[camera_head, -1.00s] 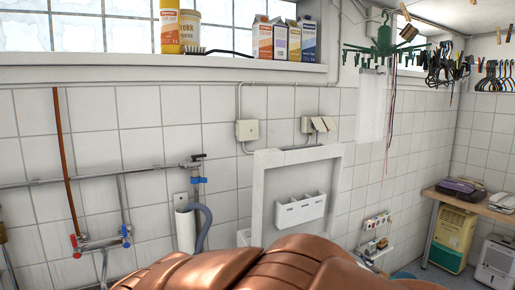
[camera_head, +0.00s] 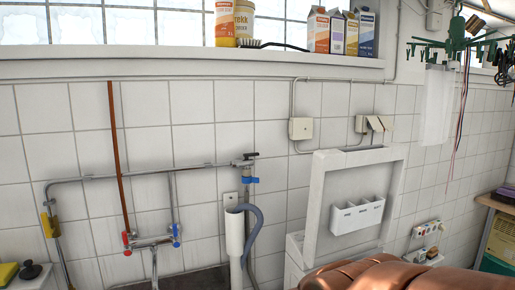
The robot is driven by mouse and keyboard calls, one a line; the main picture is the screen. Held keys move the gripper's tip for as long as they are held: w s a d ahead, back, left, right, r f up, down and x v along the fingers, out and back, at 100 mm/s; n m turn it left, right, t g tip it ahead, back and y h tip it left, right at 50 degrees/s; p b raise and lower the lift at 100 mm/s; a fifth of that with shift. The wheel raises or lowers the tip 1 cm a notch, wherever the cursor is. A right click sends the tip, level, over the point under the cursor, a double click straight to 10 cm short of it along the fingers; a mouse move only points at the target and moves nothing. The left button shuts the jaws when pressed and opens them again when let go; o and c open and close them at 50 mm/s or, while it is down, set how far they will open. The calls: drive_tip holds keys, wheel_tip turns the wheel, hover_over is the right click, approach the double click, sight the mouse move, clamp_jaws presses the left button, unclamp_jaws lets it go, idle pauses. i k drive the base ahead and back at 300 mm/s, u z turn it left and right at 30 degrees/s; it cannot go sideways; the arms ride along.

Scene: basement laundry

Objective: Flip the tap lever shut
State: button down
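The wall tap with a dark handle (camera_head: 246,157) sits at the right end of a horizontal metal pipe. A blue lever (camera_head: 249,180) is just below it, lying roughly sideways above a grey hose. Further left, a mixer tap (camera_head: 150,243) has a red knob (camera_head: 127,242) and a blue knob (camera_head: 176,234). The task does not say which of these is its tap lever. My gripper is not in view.
A white drain pipe (camera_head: 234,232) and grey hose (camera_head: 254,225) stand below the wall tap. A white framed unit with a caddy (camera_head: 357,215) is to the right. Cartons stand on the sill (camera_head: 170,68). A green hanger (camera_head: 457,40) hangs upper right.

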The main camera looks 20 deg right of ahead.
sight(246, 156)
drive_tip(key=i, duration=1.15)
drive_tip(key=u, duration=0.65)
